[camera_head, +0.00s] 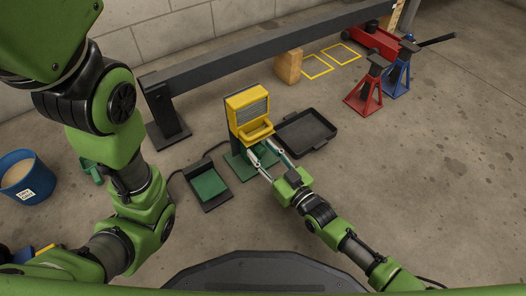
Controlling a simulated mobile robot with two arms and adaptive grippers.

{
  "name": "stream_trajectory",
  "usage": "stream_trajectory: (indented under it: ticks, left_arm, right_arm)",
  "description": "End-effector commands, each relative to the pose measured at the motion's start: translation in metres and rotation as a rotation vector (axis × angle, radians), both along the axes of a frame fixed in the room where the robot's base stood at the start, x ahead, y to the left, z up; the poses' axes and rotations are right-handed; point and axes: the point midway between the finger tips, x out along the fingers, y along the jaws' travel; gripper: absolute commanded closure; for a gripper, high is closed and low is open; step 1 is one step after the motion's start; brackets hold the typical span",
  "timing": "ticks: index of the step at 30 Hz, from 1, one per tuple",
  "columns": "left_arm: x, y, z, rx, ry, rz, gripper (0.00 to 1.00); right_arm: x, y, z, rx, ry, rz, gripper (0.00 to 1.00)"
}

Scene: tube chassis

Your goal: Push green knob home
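A yellow box-shaped device (247,108) with a grey ribbed panel and a yellow lower lip stands on a green base (236,163) on the floor. My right gripper (261,151) reaches up to the front of this device, just below the lip. Its two pale fingers are apart. A small dark green part shows between the fingers, but I cannot tell whether it is the green knob or the base. I cannot make out contact with it. My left arm (128,180) fills the left side, and its gripper is not seen.
A black tray (329,145) lies right of the device. A dark holder with a green pad (208,185) lies left. Jack stands, red (367,88) and blue (398,75), stand at the right. A blue bucket (27,177) is far left. A grey beam (260,50) runs behind.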

Motion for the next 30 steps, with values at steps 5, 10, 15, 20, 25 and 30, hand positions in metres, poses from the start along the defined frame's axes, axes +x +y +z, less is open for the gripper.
stream_trajectory:
  ticks: [5, 10, 15, 20, 25, 30]
  left_arm:
    - [-0.001, 0.0, 0.0, 0.0, -0.002, 0.0, 0.83]
    - [-0.001, 0.0, 0.0, 0.001, -0.004, 0.0, 0.83]
    - [-0.002, 0.0, 0.0, 0.001, -0.005, 0.0, 0.83]
    - [-0.002, 0.0, 0.0, 0.001, -0.006, 0.001, 0.83]
    - [-0.002, 0.0, 0.0, 0.001, -0.006, 0.001, 0.83]
    - [-0.002, 0.0, 0.0, 0.001, -0.007, 0.001, 0.83]
  right_arm:
    - [-0.017, -0.013, -0.002, -0.002, 0.003, 0.0, 0.62]
    - [-0.048, -0.034, -0.003, -0.003, 0.004, 0.0, 0.62]
    - [-0.075, -0.054, -0.001, -0.003, 0.002, 0.001, 0.62]
    - [-0.09, -0.066, -0.001, -0.002, 0.001, 0.0, 0.62]
    - [-0.096, -0.069, 0.0, 0.0, 0.0, 0.001, 0.62]
    - [-0.096, -0.069, 0.0, 0.0, 0.0, 0.001, 0.62]
